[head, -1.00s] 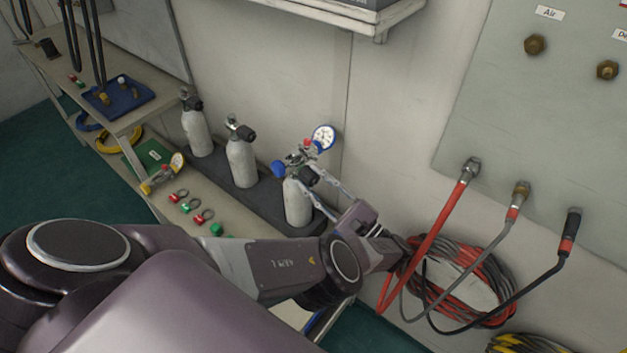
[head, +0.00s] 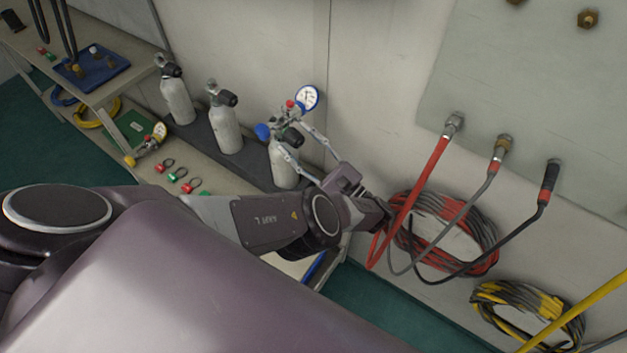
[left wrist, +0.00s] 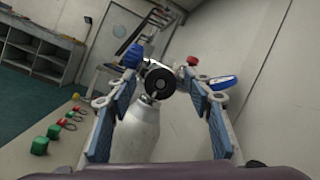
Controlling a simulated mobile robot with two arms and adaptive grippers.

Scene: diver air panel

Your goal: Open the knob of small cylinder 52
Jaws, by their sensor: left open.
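Three grey small cylinders with black knobs stand in a row; I cannot read a number on any. The right one (head: 284,168) carries a fitting with a blue knob (head: 263,131), a red knob and a round white gauge (head: 307,97). Its black knob (left wrist: 160,83) faces the left wrist camera. My left gripper (head: 294,143) is open at this cylinder's top, one finger on each side of the black knob. I cannot tell whether either finger touches it. The middle cylinder (head: 225,132) and the left cylinder (head: 177,101) stand apart from the gripper. My right gripper is out of view.
The cylinders stand in a dark rack (head: 248,167) against the wall. Red and green plugs (head: 178,174) and a yellow-ended gauge fitting (head: 146,150) lie on the shelf in front. Hoses (head: 428,177) hang from the panel right of my arm.

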